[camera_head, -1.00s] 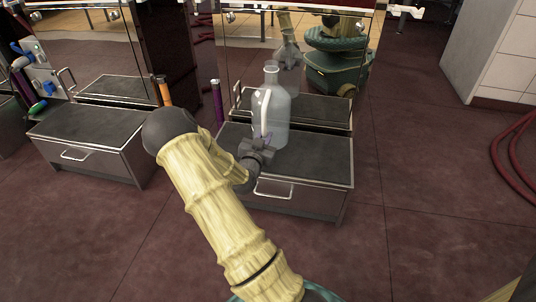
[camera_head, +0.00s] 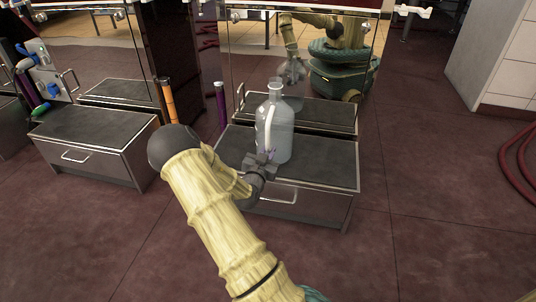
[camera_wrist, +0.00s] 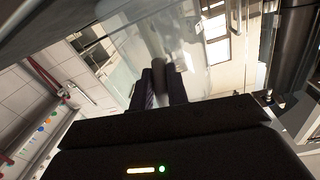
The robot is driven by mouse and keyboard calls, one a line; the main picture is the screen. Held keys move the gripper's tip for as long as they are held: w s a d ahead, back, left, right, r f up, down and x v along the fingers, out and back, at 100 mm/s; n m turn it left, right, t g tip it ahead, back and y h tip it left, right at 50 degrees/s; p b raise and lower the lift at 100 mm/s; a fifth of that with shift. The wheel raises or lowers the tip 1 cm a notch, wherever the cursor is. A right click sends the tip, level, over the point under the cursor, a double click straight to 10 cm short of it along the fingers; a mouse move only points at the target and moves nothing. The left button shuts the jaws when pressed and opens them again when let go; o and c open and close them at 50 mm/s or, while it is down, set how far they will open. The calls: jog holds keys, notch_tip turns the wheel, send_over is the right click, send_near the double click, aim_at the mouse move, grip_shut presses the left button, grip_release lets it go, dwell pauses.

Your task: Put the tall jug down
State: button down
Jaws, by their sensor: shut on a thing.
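The tall jug (camera_head: 279,130) is clear, with a narrow neck and a pale handle on its left side. It stands upright over the dark top of the right-hand low cabinet (camera_head: 325,168). Its base looks at or very near that top; I cannot tell if it touches. My gripper (camera_head: 264,162) comes in from the front left, low on the jug, shut on its handle. In the wrist view, the dark fingers (camera_wrist: 160,88) close around the pale handle, and the clear jug wall (camera_wrist: 180,38) shows beyond them.
A mirrored panel (camera_head: 300,75) rises behind the cabinet and reflects my arm and the jug. Orange (camera_head: 168,100) and purple (camera_head: 220,105) upright tubes stand to the left. Another low cabinet (camera_head: 95,130) is further left. The cabinet top right of the jug is clear.

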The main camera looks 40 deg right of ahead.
jog(key=shift+f, duration=0.1)
jog(key=c, duration=1.4)
grip_release()
jog(key=shift+o, duration=0.2)
jog(key=shift+r, duration=0.2)
jog(key=p+v, duration=0.6)
jog(key=v, duration=0.6)
